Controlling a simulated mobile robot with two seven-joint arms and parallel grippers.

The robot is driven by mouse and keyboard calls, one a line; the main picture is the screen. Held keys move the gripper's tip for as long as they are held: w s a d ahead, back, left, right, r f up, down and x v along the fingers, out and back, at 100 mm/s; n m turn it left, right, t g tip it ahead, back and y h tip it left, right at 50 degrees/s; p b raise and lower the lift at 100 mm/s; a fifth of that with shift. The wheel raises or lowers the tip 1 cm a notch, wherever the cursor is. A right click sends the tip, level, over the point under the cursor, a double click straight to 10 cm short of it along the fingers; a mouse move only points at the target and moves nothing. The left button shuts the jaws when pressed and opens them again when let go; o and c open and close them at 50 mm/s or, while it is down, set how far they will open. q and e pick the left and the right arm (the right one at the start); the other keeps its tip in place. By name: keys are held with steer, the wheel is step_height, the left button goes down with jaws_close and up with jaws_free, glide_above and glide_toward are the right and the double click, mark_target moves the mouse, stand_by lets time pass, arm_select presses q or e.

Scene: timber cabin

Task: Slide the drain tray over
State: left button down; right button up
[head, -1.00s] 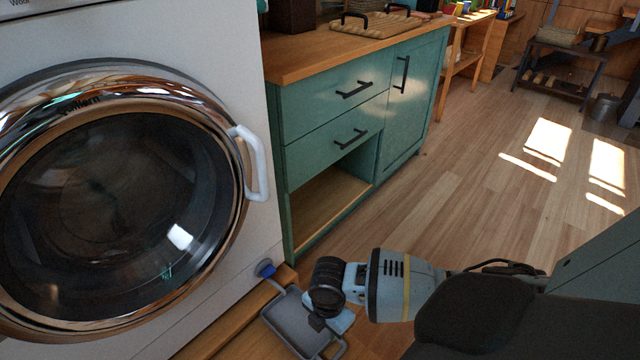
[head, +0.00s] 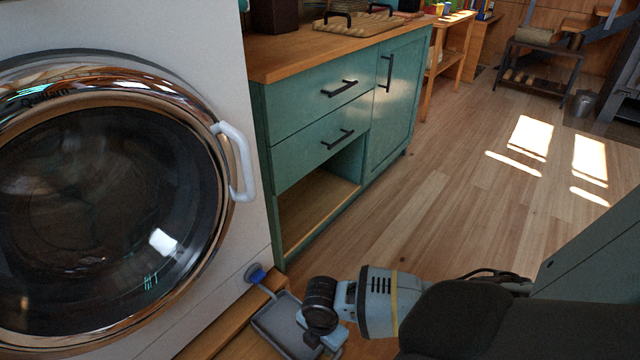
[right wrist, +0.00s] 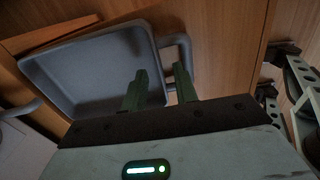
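The drain tray (head: 277,334) is a shallow grey tray on the wooden floor, in front of the washing machine's lower right corner. In the right wrist view the drain tray (right wrist: 75,75) shows its empty inside and a loop handle (right wrist: 187,50) on its right side. My right gripper (head: 322,345) is low over the tray's right side in the head view. In the right wrist view my right gripper (right wrist: 161,75) is open, one finger over the tray's inside edge, the other by the handle. I cannot tell whether either finger touches. My left gripper is not in view.
The washing machine (head: 255,215) with its round door is at left, a blue-ended drain fitting (head: 256,273) low on its front. A wooden strip (head: 225,325) runs along its base. A green cabinet (head: 300,120) stands beyond. The floor (head: 440,220) right of the cabinet is clear.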

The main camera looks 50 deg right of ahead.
steer(key=shift+f, duration=0.9)
jaws_close()
